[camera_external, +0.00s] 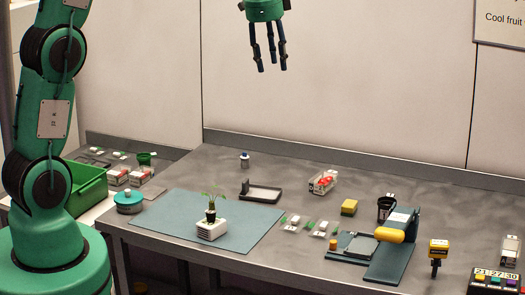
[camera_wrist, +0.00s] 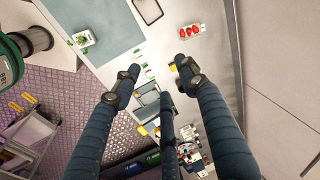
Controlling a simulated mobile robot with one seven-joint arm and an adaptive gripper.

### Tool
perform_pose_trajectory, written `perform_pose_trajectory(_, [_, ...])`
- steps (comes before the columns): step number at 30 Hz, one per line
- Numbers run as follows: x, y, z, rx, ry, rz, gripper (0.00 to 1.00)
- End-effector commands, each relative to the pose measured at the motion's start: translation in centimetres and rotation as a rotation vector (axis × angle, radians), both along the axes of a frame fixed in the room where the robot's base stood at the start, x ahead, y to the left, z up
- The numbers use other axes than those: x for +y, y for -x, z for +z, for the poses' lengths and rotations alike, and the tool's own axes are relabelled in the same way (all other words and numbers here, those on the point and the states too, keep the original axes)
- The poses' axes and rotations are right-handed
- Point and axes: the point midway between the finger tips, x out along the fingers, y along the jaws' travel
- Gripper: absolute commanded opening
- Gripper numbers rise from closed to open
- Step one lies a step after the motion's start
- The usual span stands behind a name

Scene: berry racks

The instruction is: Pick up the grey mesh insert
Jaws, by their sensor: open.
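My gripper (camera_external: 270,68) is open and empty, high above the back of the bench with its fingers pointing down. Its dark blue fingers (camera_wrist: 160,78) are spread in the wrist view, with nothing between them. I cannot tell for certain which thing is the grey mesh insert. A shallow, dark-rimmed tray with a light grey floor (camera_external: 264,194) lies mid-bench, and it also shows at the top of the wrist view (camera_wrist: 148,10). A flat grey panel (camera_external: 361,248) lies at the dark teal device on the right. No mesh texture can be made out on either.
A potted plant on a white block (camera_external: 212,229) stands on a blue-green mat (camera_external: 165,222). A clear punnet of red berries (camera_external: 323,182), a yellow sponge (camera_external: 349,207) and a dark cup (camera_external: 386,208) stand right of the tray. A green crate (camera_external: 88,185) is at left.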

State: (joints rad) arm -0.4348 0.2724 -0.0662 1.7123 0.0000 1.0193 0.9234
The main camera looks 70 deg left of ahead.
Motion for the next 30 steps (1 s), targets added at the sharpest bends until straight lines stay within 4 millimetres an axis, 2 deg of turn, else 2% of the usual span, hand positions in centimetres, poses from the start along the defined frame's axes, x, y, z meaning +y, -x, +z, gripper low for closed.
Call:
perform_pose_trajectory(1, [1.5, -0.8, -0.8, 0.011, 0.001, -0.008, 0.43])
perform_pose_trajectory(6, [6.0, -2.7, -3.2, 0.042, -0.001, -0.052, 0.43])
perform_pose_trajectory(15, [14.1, -5.1, -8.5, 0.095, 0.003, -0.133, 0.43])
perform_pose_trajectory(23, [21.2, -5.9, -14.1, 0.135, 0.015, -0.203, 0.43])
perform_pose_trajectory(30, [27.5, -5.5, -19.9, 0.169, 0.032, -0.268, 0.43])
